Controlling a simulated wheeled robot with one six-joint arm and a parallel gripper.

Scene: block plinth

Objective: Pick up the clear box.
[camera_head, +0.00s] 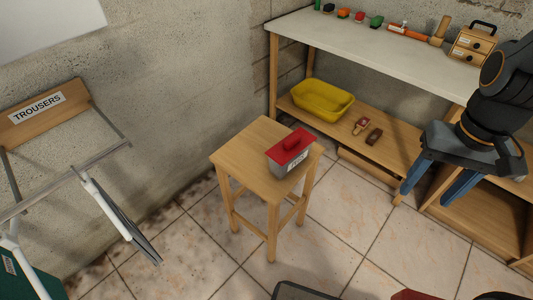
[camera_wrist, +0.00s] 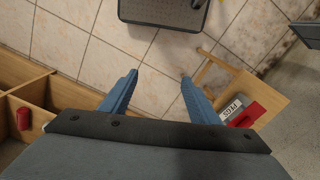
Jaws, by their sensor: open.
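The clear box (camera_head: 287,165), with a greyish see-through body, a white label and a red lid with a handle, stands upright on the wooden stool (camera_head: 246,158). In the wrist view the box (camera_wrist: 233,112) shows at the right, beyond the right finger, on the stool top (camera_wrist: 262,88). My gripper (camera_head: 426,191) is open and empty, with blue fingers pointing down, well to the right of the box. In the wrist view the gap between the fingertips (camera_wrist: 159,75) shows only floor tiles. The label text is too small to read surely.
A workbench (camera_head: 370,41) at the back right carries several small items and a wooden drawer unit (camera_head: 471,47). Its lower shelf holds a yellow tub (camera_head: 322,99). A rack with a TROUSERS sign (camera_head: 37,107) stands at the left.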

